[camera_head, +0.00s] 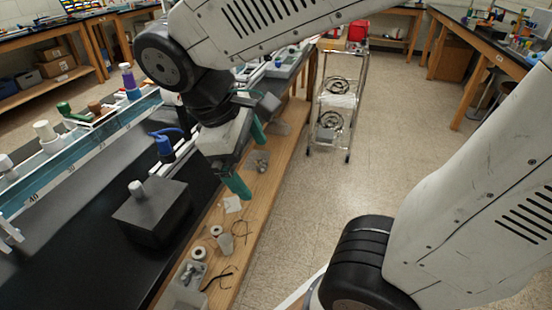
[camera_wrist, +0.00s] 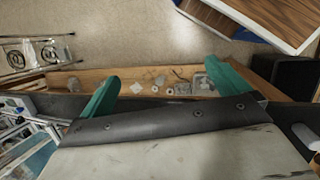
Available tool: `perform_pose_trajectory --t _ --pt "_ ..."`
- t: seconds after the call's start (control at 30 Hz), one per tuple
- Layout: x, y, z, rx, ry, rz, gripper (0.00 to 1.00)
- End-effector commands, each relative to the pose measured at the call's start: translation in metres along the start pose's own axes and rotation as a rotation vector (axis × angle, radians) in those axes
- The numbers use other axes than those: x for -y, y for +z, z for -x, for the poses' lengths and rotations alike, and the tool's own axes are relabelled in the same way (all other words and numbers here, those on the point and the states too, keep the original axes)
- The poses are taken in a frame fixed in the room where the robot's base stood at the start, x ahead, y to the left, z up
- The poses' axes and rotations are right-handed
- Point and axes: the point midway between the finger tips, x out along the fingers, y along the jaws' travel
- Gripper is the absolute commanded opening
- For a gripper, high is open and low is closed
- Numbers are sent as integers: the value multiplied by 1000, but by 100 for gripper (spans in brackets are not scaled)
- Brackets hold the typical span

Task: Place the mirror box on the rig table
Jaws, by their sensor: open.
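A dark box with a light grey knob on top (camera_head: 152,215), which looks like the mirror box, stands upright on the black tabletop (camera_head: 97,247) at the left of the head view. I cannot tell whether this tabletop is the rig table. My gripper (camera_head: 247,160) has two green fingers spread apart, with nothing between them. It is above the wooden ledge, to the right of the box and farther back, not touching it. The wrist view shows the open fingers (camera_wrist: 160,72) over the ledge; a pale knob (camera_wrist: 303,135) shows at the right edge.
A long ruled rail (camera_head: 75,165) with fittings lies behind the box. The wooden ledge (camera_head: 262,205) holds tape rolls, cables, a cup and a tray of parts. A wire cart (camera_head: 338,100) stands beyond on open floor. Other benches line the back.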

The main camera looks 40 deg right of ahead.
Motion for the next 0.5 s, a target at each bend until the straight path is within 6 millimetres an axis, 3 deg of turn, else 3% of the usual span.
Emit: perform_pose_trajectory --t 0.03,0.2,0.33,0.5 --pt "-2 20 -3 -53 -52 -126 100" --pt "5 55 -10 -200 -190 -463 100" --pt "11 67 -12 -272 -250 -622 100" --pt "14 71 -13 -306 -277 -695 100"
